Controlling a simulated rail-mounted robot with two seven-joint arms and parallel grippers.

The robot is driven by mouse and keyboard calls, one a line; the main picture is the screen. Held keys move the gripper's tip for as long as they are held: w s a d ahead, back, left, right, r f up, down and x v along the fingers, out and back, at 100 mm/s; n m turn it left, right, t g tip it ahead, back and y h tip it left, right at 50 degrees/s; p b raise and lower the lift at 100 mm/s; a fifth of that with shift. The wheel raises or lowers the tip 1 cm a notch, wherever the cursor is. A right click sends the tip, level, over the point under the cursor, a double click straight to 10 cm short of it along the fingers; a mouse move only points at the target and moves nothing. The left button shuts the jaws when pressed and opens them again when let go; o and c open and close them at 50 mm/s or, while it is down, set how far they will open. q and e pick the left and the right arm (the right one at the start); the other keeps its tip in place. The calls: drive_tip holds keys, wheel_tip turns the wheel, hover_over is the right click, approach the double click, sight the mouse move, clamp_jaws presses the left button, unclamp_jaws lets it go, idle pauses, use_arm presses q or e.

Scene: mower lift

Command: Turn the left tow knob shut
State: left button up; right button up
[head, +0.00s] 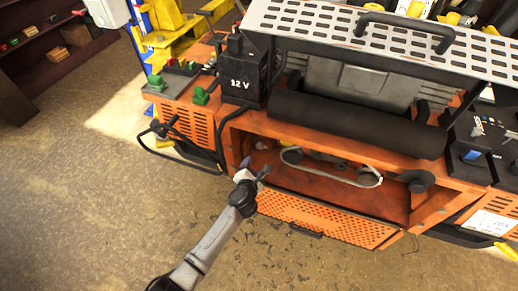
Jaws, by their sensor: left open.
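The orange mower has an open front compartment (335,185) with a belt (330,172) and dark pulleys inside. A small pale round part (262,145) sits at the compartment's upper left; it may be the left tow knob, but it is too small to tell. My left gripper (256,167) is open at the left side of the compartment opening, just below that pale part in the picture. Nothing shows between its fingers. Whether it touches the mower I cannot tell. My right gripper is not in view.
A perforated orange panel (325,218) hangs folded down below the opening. A black 12 V box (240,80), green knobs (200,96) and a black roller (345,126) are above. The floor (90,215) in front is clear.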

sight(260, 147)
use_arm(q)
drive_tip(key=b+x, duration=0.9)
drive_tip(key=x, duration=0.1)
drive_tip(key=shift+w+d+f, duration=0.15)
drive_tip(key=shift+w+f, duration=0.1)
drive_tip(key=shift+w, duration=0.1)
drive_tip(key=shift+w+d+b, duration=0.1)
drive_tip(key=shift+w+b, duration=0.75)
drive_tip(key=shift+b, duration=0.45)
drive_tip(key=shift+c, duration=0.4)
drive_tip(key=c, duration=0.8)
drive_tip(key=shift+c, duration=0.2)
